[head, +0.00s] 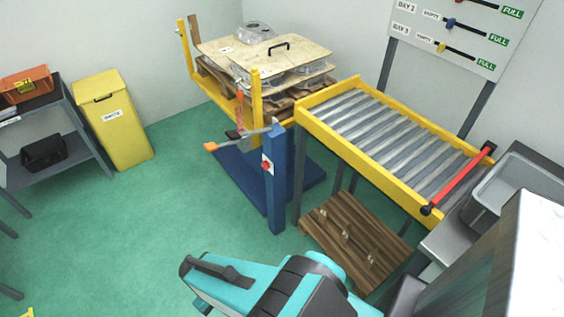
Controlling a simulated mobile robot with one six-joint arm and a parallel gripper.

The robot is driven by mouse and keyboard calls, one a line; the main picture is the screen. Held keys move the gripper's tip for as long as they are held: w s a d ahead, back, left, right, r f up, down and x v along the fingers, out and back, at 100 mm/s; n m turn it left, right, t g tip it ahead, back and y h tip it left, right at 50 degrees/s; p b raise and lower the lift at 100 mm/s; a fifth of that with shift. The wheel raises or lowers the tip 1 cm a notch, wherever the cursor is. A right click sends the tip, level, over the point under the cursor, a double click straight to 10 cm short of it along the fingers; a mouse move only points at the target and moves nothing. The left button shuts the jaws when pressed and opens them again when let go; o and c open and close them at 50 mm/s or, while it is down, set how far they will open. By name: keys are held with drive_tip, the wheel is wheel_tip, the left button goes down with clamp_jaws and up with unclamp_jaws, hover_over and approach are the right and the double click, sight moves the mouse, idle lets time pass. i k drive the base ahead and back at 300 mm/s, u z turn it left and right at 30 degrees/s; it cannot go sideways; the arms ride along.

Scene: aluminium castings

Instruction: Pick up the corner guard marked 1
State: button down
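I cannot make out a corner guard with a readable 1. Small light brackets sit on a brown slatted wooden panel (352,241) low beside the roller conveyor; any marks on them are too small to read. A pallet stack (270,52) of castings and wooden boards stands at the back on a yellow frame with upright posts. Part of my teal and black arm reaches in from the bottom centre, well in front of the stack. My gripper's fingers do not show.
The roller conveyor (395,130) has a yellow frame and a red bar (458,181) across its near end. A blue post (274,185) stands before the stack. A yellow bin (115,125) and grey shelf (85,140) are left. The green floor (150,215) is open at centre left.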

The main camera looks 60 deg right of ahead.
sight(196, 31)
drive_tip(key=u, duration=1.45)
drive_tip(key=k, duration=0.1)
drive_tip(key=z, duration=2.05)
drive_tip(key=i, duration=0.55)
drive_tip(key=u, duration=0.8)
drive_tip(key=i, duration=2.35)
drive_tip(key=z, duration=0.35)
